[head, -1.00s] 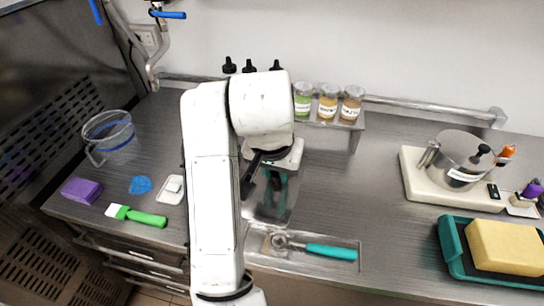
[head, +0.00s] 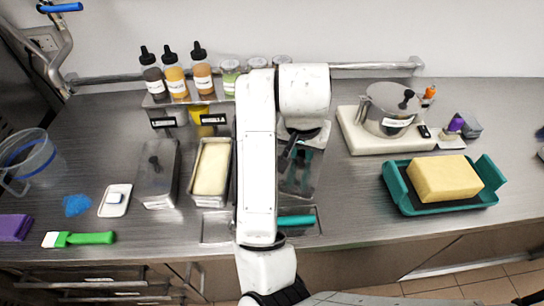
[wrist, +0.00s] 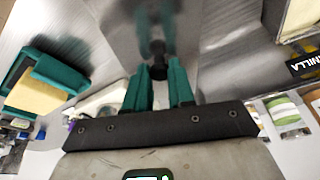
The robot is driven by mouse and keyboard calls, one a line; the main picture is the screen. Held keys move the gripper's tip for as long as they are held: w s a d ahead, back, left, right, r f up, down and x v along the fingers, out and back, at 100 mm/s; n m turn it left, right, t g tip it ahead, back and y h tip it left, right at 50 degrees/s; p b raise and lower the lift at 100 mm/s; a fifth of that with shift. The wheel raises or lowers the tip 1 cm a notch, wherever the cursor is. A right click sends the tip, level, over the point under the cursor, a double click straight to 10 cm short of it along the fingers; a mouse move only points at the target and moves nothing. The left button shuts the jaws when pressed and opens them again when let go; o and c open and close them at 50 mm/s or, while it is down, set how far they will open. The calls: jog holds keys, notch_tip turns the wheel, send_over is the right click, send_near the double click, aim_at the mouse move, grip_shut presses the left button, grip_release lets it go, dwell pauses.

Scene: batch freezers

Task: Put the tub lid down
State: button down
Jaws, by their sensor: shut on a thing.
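My gripper (head: 297,165) points down over the counter, its teal fingers (wrist: 158,92) shut on the black knob (wrist: 159,70) of a shiny metal tub lid (wrist: 215,55). In the head view the lid (head: 311,181) shows around the fingers, partly behind my arm. Whether it touches the counter I cannot tell. An open metal tub of cream-coloured ice cream (head: 211,168) stands left of my arm. It also shows at the wrist view's upper right (wrist: 299,18). A second tub with its lid on (head: 157,175) stands left of it.
A scoop with a teal handle (head: 296,220) lies in a shallow tray (head: 216,230) in front of the lid. A teal tray (head: 402,199) with a yellow block (head: 444,178) and a scale (head: 358,142) with a metal pot stand to the right. Bottles stand behind.

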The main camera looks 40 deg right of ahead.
jog(key=w+f, duration=0.3)
jog(key=w, duration=0.1)
jog(key=w+d+f+b, duration=0.1)
jog(key=w+f, duration=0.2)
jog(key=w, duration=0.1)
jog(key=w+d+f, duration=0.1)
jog(key=w+f, duration=0.2)
jog(key=w, duration=0.1)
jog(key=shift+w+d, duration=0.25)
jog(key=shift+w, duration=0.05)
jog(key=shift+w+f, duration=0.15)
jog(key=shift+f, duration=0.05)
jog(key=shift+w+f+p, duration=0.15)
jog(key=shift+f+p, duration=0.25)
jog(key=shift+f, duration=1.35)
jog(key=shift+f, duration=0.1)
jog(key=c, duration=1)
grip_release()
jog(key=shift+o, duration=0.2)
jog(key=b+v, duration=0.2)
jog(key=v, duration=1)
